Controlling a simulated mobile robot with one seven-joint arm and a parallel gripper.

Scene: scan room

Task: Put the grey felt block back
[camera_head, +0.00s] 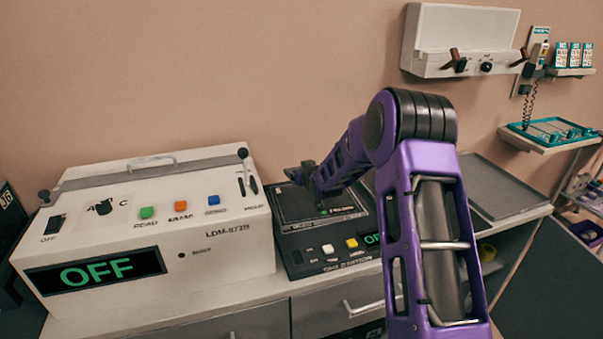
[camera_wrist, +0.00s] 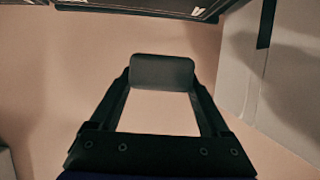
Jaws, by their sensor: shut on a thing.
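The grey felt block (camera_wrist: 162,71) is a small dark grey, rounded pad in the wrist view. My gripper (camera_wrist: 162,82) is shut on it, one finger at each end, with open space behind it. In the head view my gripper (camera_head: 305,174) is at the end of my purple arm, above the left part of the black console (camera_head: 292,247). The block cannot be told apart from the dark fingers there. The felt block's own storing place cannot be made out.
The white machine (camera_head: 150,235) with an OFF display, coloured buttons and levers stands left of the console on the counter. A white wall unit (camera_head: 458,40) hangs at the upper right. A grey tray (camera_head: 505,187) lies right of my arm; a teal tray (camera_head: 550,131) sits beyond.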

